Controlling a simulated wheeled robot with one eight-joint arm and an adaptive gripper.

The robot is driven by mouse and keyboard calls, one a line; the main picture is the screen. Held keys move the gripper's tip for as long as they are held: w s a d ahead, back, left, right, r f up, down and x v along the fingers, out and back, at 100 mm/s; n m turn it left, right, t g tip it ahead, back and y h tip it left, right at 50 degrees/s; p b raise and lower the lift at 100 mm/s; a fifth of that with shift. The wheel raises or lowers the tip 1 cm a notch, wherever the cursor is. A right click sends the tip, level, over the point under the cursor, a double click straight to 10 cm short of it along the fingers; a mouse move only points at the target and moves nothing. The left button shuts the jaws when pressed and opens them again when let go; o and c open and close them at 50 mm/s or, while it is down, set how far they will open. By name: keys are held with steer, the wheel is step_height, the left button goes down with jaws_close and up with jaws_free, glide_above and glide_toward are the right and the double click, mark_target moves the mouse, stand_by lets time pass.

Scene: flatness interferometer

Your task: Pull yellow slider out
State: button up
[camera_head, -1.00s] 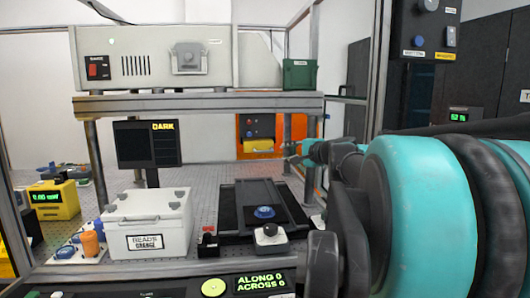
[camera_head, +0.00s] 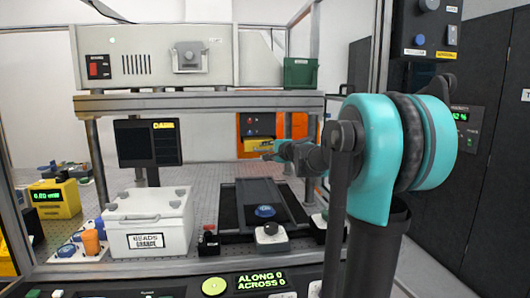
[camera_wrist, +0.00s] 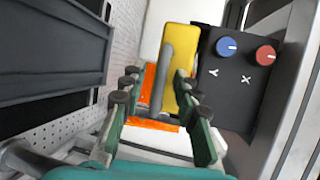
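The yellow slider (camera_wrist: 182,50) is upright in the middle of the wrist view, with a grey bar (camera_wrist: 164,75) in front of it. In the head view the yellow slider (camera_head: 250,146) shows low on an orange unit (camera_head: 242,126) at the back, partly hidden by my gripper (camera_head: 268,152). In the wrist view my gripper (camera_wrist: 162,92) is open, with its green fingers to either side of the grey bar and the slider's lower part. I cannot tell whether the fingers touch either one.
A dark panel (camera_wrist: 230,90) with blue and red knobs stands right of the slider in the wrist view. A dark screen (camera_head: 148,144), a white beads box (camera_head: 147,222) and a black stage (camera_head: 263,205) stand on the perforated bench (camera_head: 205,180). A frame post (camera_head: 374,80) rises near my arm.

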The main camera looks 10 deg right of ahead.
steer(key=shift+w+a, duration=0.1)
steer(key=shift+w, duration=0.1)
jaws_close()
stand_by(0.4)
